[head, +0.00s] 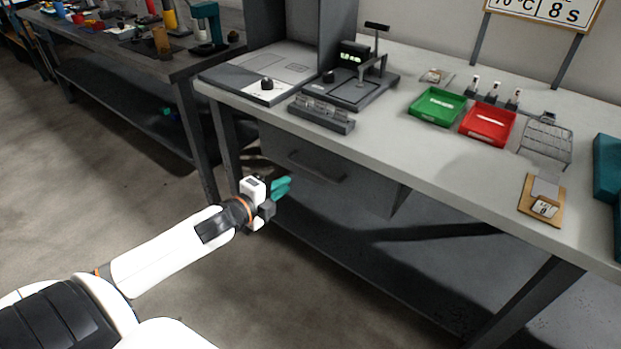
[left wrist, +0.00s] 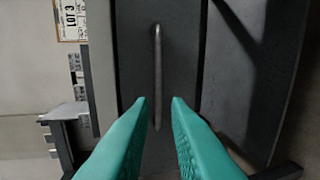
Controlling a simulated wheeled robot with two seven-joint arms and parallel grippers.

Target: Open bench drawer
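The bench drawer (head: 340,184) is a dark grey box under the bench top, and its front looks closed. Its bar handle (head: 316,167) runs across the front. In the left wrist view the handle (left wrist: 157,75) runs upright in the picture, between and beyond the fingertips. My left gripper (head: 284,186) has teal fingers and is in front of the drawer, a little below and left of the handle. In the left wrist view its fingers (left wrist: 159,101) are apart with nothing seen between them but the handle's end; contact cannot be told. My right gripper is not in view.
The bench top (head: 400,147) carries a green tray (head: 437,106), a red tray (head: 487,124), a wire rack (head: 546,142) and a clipboard (head: 541,200). A bench leg (head: 228,145) stands left of the drawer. Open floor (head: 130,200) lies to the left.

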